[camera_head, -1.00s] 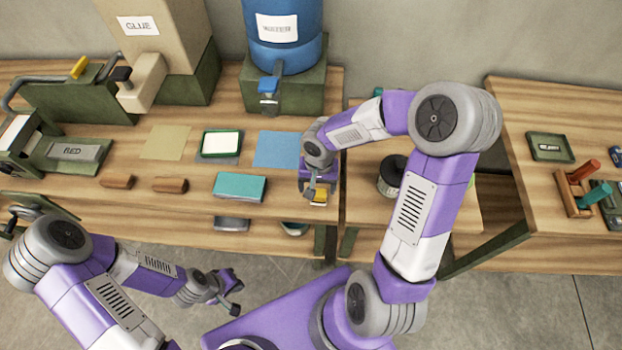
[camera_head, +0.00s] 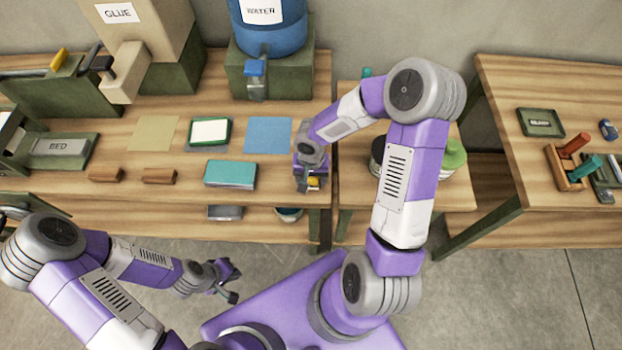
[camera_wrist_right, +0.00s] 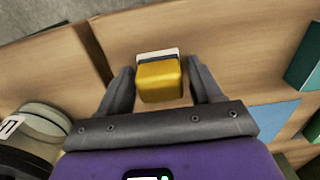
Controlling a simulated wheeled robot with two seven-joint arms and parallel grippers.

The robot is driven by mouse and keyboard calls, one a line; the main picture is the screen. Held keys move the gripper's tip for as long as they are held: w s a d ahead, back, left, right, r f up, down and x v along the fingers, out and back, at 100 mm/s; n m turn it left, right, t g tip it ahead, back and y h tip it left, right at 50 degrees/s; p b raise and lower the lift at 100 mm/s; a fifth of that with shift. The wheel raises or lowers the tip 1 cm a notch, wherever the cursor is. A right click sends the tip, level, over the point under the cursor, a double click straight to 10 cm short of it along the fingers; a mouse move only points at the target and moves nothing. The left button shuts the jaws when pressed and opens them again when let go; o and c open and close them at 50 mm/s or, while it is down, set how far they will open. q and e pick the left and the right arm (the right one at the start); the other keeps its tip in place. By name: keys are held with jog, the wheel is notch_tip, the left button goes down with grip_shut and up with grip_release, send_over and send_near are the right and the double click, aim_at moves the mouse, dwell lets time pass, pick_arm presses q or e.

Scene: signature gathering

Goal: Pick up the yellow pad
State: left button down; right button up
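The yellow pad (camera_head: 314,183) is at the front right edge of the wooden table, partly hidden by my right gripper (camera_head: 311,187). In the right wrist view the yellow pad (camera_wrist_right: 160,80), with a pale strip at its far end, sits between the fingers of my right gripper (camera_wrist_right: 160,72). The fingers stand apart on both sides of it, with narrow gaps visible, so the gripper is open around it. My left gripper (camera_head: 234,283) is open and empty, low in front of the table.
A teal block (camera_head: 230,174), a blue sheet (camera_head: 268,135), a green-rimmed pad (camera_head: 210,132) and two brown blocks (camera_head: 159,176) lie left of my right gripper. Dark round tins (camera_head: 378,155) stand on the lower table to the right, partly behind my arm.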

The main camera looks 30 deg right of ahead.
jog(key=c, duration=0.9)
jog(key=shift+o, duration=0.2)
notch_tip(320, 180, up, 10)
jog(key=shift+r+p, duration=0.1)
jog(key=shift+p, duration=0.85)
jog(key=o, duration=0.5)
jog(key=c, duration=0.3)
